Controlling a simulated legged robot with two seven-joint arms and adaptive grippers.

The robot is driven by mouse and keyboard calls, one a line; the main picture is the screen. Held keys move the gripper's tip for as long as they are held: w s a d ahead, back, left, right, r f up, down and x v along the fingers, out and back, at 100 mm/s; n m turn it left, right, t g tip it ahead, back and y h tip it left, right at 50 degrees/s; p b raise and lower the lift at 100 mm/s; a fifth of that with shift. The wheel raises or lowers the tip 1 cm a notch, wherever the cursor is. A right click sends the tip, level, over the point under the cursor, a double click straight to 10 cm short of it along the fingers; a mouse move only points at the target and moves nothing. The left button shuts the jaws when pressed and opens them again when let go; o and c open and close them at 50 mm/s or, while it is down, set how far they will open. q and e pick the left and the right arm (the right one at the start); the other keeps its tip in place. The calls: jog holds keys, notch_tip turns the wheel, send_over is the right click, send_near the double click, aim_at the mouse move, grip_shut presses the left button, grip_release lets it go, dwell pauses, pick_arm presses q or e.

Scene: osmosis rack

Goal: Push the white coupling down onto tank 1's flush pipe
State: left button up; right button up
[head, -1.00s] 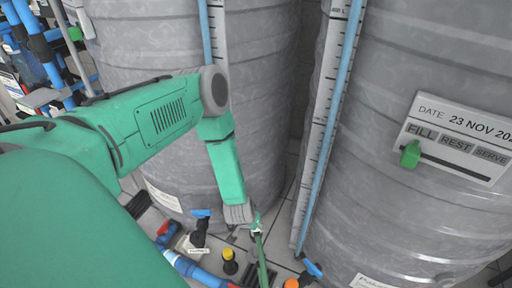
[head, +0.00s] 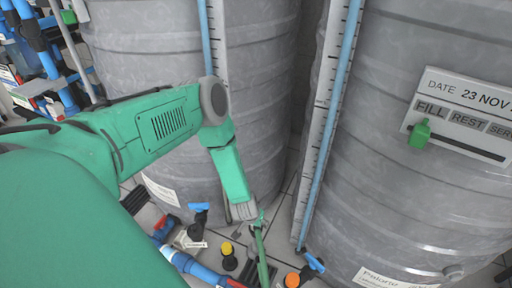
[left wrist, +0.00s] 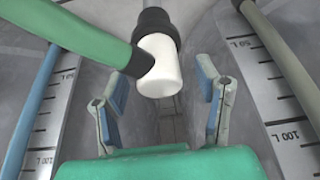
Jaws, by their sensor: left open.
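The white coupling (left wrist: 158,66) shows in the left wrist view below a black collar (left wrist: 154,27), just beyond my fingertips and between their lines. A green tube (left wrist: 75,35) with a black end comes in from the left and meets or overlaps the coupling's side. My left gripper (left wrist: 160,92) is open, its blue-padded fingers apart, with nothing between them. In the head view my left gripper (head: 252,222) points down between the two grey tanks, near a thin green piece (head: 262,262). The coupling cannot be made out there. My right gripper is out of view.
A grey tank stands at the left (head: 160,60) and another at the right (head: 400,210), each with a scale strip. Yellow-capped (head: 229,256) and orange-capped (head: 292,280) fittings, blue-handled valves (head: 199,207) and blue pipe (head: 190,265) crowd the floor below. A date sign (head: 465,115) is at the right.

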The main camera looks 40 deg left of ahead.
pick_arm(q)
jog(key=c, duration=1.2)
jog(key=shift+o, duration=0.2)
jog(key=shift+r, duration=0.1)
notch_tip(320, 180, up, 10)
jog(key=p, duration=0.5)
